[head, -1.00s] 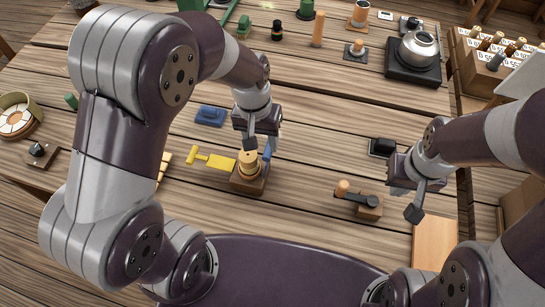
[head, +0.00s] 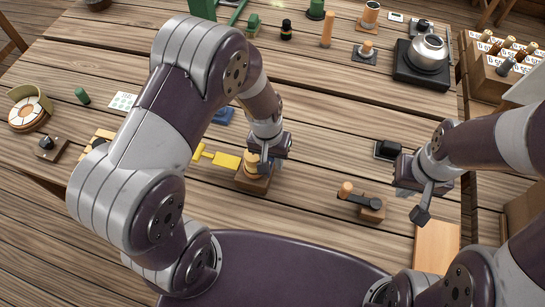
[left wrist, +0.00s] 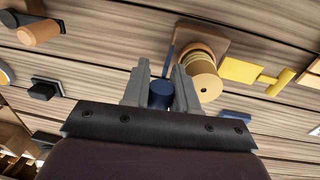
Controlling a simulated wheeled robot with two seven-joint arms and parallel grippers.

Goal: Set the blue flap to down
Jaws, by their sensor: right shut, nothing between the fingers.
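A wooden base (head: 255,184) carries a round wooden post (head: 251,163). A yellow flap (head: 226,161) lies out flat on the left of it. In the left wrist view the yellow flap (left wrist: 243,71) and the post (left wrist: 204,85) show clearly. The blue flap (left wrist: 160,94) has its rounded end between my left fingers; it seems raised, and its root is mostly hidden. My left gripper (head: 268,158) is at the right of the post, fingers apart around the blue end; whether they press on it is unclear. My right gripper (head: 421,212) is shut and empty, far to the right.
A small wooden block with a dark lever (head: 366,203) stands between my arms. A black box (head: 387,150) lies behind it. A blue item (head: 225,116) lies behind my left forearm. A kettle (head: 427,52) and bottle crate (head: 502,62) stand at the back right.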

